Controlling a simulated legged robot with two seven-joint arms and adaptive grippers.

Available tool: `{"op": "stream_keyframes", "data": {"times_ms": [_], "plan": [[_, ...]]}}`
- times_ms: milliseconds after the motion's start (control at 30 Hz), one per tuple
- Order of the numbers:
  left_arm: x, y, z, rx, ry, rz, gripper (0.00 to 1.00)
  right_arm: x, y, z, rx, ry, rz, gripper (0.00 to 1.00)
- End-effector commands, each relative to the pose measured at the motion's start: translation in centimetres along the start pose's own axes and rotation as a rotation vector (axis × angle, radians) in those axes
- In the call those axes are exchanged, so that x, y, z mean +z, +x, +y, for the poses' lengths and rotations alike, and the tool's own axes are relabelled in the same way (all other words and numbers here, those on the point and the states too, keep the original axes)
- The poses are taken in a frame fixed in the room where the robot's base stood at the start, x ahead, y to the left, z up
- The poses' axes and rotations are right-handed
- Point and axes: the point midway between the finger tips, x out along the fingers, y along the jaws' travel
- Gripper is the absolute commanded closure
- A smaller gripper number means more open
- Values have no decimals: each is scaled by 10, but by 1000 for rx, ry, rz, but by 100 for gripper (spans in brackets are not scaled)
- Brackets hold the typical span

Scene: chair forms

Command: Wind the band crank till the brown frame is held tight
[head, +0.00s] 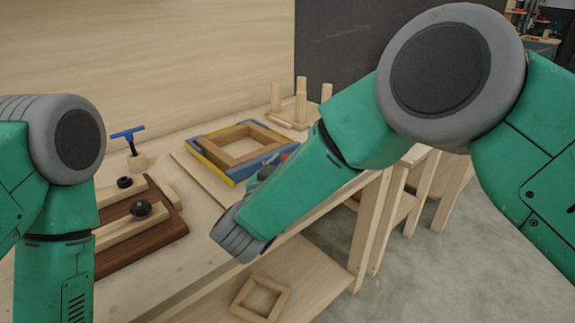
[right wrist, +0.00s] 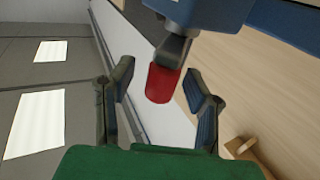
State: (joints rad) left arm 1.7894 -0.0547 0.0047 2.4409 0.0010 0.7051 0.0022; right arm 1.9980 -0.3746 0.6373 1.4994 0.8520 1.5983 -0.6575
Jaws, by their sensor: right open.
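The brown frame (head: 243,145) lies flat on the bench, inside a blue and yellow band clamp (head: 217,172). The band crank has a red grip (right wrist: 162,84) on a grey arm, below a blue body (right wrist: 215,14) in the right wrist view. My right gripper (right wrist: 160,74) is open, with one finger on each side of the red grip; a gap shows on both sides. In the head view my right forearm hides most of the crank and gripper. My left arm comes in at the left, but its gripper is out of the picture.
A dark board (head: 150,235) with wooden bars and black knobs sits left of the frame. A blue T-handle (head: 128,134) stands in a wooden block behind it. A pegged wooden piece (head: 300,108) is at the back. Another wooden frame (head: 260,298) lies on the lower shelf.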

Motion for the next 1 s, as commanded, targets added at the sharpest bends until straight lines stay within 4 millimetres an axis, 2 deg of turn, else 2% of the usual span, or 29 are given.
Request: {"op": "stream_keyframes", "data": {"times_ms": [167, 400, 600, 733, 967, 1000], "plan": [[2, -1, 1, -1, 0, 2, 100, -15, 1, 0, 1, 3, 4, 56], [2, -1, 1, -1, 0, 3, 100, -62, 0, 0, 1, 3, 4, 56], [2, -1, 1, -1, 0, 3, 100, -90, -1, 0, 1, 1, 1, 56], [2, -1, 1, -1, 0, 3, 100, -98, -1, 0, 0, -1, -1, 56], [2, -1, 0, -1, 0, 2, 100, -99, -1, 0, 0, -1, -1, 56], [0, 0, 0, 0, 0, 0, 100, -99, -2, 0, 0, -1, -1, 60]]}}
